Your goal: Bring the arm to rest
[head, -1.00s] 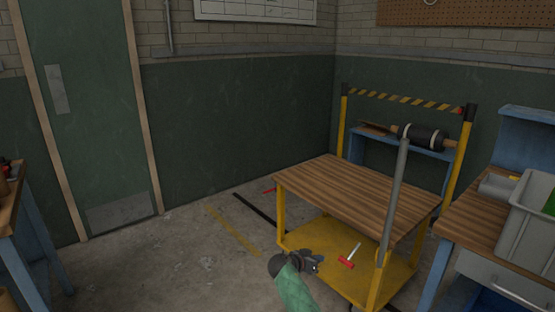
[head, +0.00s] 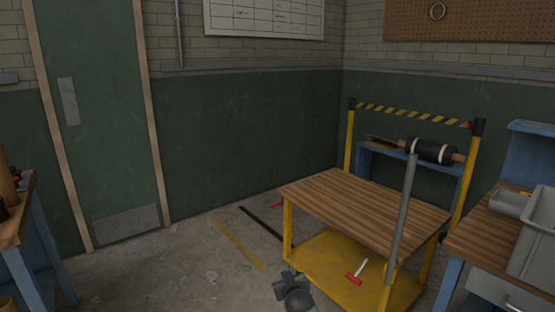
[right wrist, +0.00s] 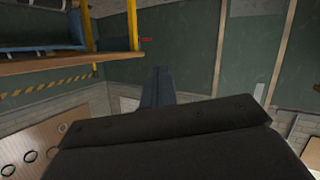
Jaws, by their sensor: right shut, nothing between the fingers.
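My right gripper (head: 287,284) is low in the head view, in front of the yellow trolley (head: 322,256) and to the left of its lower shelf. It is small and dark here, and most of my arm is cut off by the bottom edge. In the right wrist view its dark fingers (right wrist: 157,88) are together with nothing between them. That view appears upside down. My left gripper is not in view.
The trolley has a wooden top (head: 365,205) and a red-and-white tool (head: 357,272) on its lower shelf. A workbench with a grey bin (head: 535,232) stands at right, another bench (head: 22,225) at left. Floor before the door (head: 105,130) is clear.

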